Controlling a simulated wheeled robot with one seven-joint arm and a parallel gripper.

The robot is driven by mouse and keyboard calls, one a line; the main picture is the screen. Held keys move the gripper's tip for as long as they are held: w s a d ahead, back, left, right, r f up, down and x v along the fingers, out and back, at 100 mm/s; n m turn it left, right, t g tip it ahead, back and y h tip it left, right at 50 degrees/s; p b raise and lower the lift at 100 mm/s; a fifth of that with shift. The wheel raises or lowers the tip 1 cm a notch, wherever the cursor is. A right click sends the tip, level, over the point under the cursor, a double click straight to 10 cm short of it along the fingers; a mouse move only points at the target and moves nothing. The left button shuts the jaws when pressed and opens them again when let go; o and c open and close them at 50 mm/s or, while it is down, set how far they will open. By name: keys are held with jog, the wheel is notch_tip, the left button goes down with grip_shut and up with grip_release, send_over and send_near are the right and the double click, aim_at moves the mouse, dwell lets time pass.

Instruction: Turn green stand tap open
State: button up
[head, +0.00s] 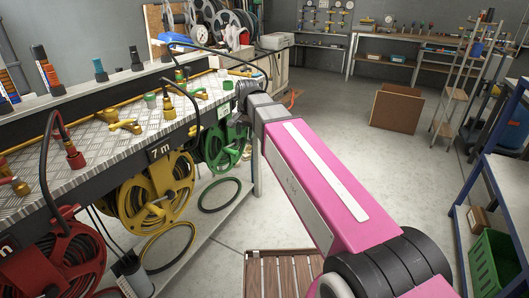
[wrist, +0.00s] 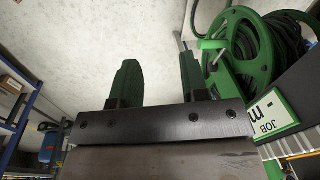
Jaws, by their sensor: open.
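My gripper (wrist: 159,58) is open, with two dark green-tinted fingers apart and nothing seen between them. In the head view my gripper (head: 242,92) is at the right end of the metal-topped bench, largely hidden by my pink arm. A small green fitting (head: 228,85) sits on the bench top just left of it. A green reel (head: 222,148) hangs under the bench, below and left of my gripper; the reel (wrist: 238,45) fills the upper right of the wrist view. I cannot tell which part is the green stand tap's handle or how it is turned.
A yellow tap (head: 125,125) and a red hose fitting (head: 75,158) stand farther left on the bench (head: 95,150). A yellow reel (head: 155,200) and a red reel (head: 60,255) hang below. A blue rack (head: 500,190) stands at the right. The floor between is mostly clear.

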jog(key=s+d+f+n, duration=0.1)
jog(key=d+f, duration=0.6)
jog(key=f, duration=0.1)
jog(key=shift+s+d+f, duration=0.15)
jog(key=shift+s+d, duration=0.05)
